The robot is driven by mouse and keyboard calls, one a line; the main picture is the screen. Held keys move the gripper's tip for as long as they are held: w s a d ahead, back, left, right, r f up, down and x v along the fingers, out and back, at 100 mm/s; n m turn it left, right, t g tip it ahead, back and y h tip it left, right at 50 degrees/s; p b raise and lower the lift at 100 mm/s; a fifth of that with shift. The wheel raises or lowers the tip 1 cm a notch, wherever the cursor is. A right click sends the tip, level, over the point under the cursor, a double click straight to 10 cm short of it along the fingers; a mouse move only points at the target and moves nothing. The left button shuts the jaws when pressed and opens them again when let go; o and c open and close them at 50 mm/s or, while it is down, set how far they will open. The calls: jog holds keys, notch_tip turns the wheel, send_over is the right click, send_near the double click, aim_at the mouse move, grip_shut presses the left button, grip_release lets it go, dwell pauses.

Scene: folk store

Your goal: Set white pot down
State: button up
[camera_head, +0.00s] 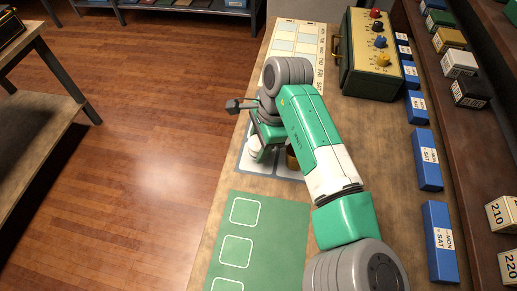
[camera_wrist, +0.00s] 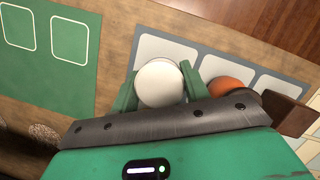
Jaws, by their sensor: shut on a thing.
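The white pot (camera_wrist: 160,84) shows as a round white top between the two green fingers of my gripper (camera_wrist: 158,88) in the wrist view. The fingers are shut on its sides. It appears over a pale grey cell of the blue-grey mat (camera_wrist: 215,52); I cannot tell whether it touches the mat. In the head view the white pot (camera_head: 255,147) shows only in part beside my green gripper, and my arm hides much of the mat. An orange round-topped thing (camera_wrist: 229,87) stands close beside the right finger in the wrist view.
A green mat with white outlined squares (camera_head: 262,229) lies in front on the bench. A dark brown piece (camera_wrist: 287,112) is right of the orange thing. A green case with coloured knobs (camera_head: 355,68) stands behind. Blue boxes (camera_head: 427,160) line the right side.

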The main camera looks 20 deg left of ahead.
notch_tip(320, 180, down, 2)
jog(key=shift+f, duration=0.15)
jog(key=o, duration=1)
jog(key=shift+o, duration=0.2)
jog(key=p+v, duration=0.3)
jog(key=v, duration=0.9)
